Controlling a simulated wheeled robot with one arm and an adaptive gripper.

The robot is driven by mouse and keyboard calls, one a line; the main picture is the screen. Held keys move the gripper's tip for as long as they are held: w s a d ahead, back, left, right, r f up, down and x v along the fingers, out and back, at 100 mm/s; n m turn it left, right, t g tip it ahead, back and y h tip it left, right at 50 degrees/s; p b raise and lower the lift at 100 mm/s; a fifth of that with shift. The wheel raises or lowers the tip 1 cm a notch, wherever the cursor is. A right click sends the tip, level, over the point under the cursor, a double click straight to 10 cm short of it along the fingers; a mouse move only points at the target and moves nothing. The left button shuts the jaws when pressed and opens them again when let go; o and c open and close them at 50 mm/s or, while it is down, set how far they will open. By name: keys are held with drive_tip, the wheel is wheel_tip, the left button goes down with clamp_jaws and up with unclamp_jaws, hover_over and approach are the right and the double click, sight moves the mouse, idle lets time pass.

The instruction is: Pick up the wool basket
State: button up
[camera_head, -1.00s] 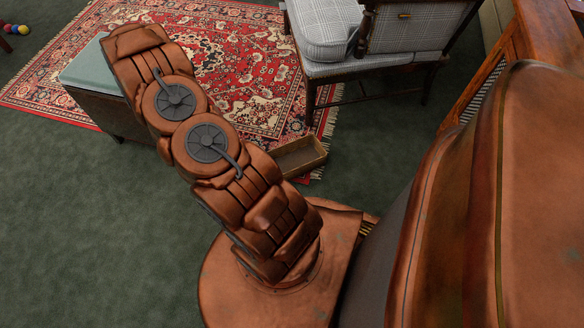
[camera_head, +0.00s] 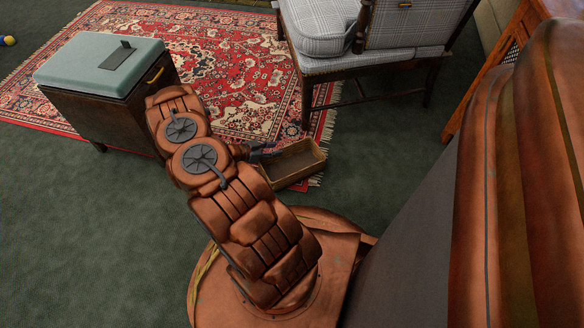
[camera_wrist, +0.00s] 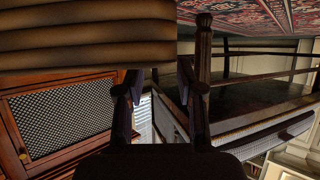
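The wool basket, which I take to be the open rectangular tan-brown box (camera_head: 305,171), sits upright on the floor at the rug's fringed corner. Its inside looks empty. My gripper (camera_head: 264,151) is at the basket's left end, partly hidden behind my copper arm; touching or apart, I cannot tell. In the wrist view my gripper (camera_wrist: 160,80) shows two dark fingers spread apart with a gap between them. A ribbed tan surface fills that view's upper left, close up; it may be the basket's wall.
A chest with a pale green top (camera_head: 100,62) stands left on the red patterned rug (camera_head: 235,70). A checked armchair (camera_head: 325,35) stands behind the basket. A wooden cabinet (camera_wrist: 60,118) shows in the wrist view. Green carpet is clear at lower left.

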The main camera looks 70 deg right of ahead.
sight(284, 148)
drive_tip(key=shift+f+b+x, duration=0.25)
drive_tip(key=shift+b+x, duration=0.95)
drive_tip(key=shift+x, duration=0.6)
drive_tip(key=shift+b+x, duration=0.45)
drive_tip(key=shift+x, duration=0.4)
drive_tip(key=shift+w+d, duration=0.1)
drive_tip(key=shift+c, duration=0.2)
clamp_jaws()
drive_tip(key=shift+r, duration=0.1)
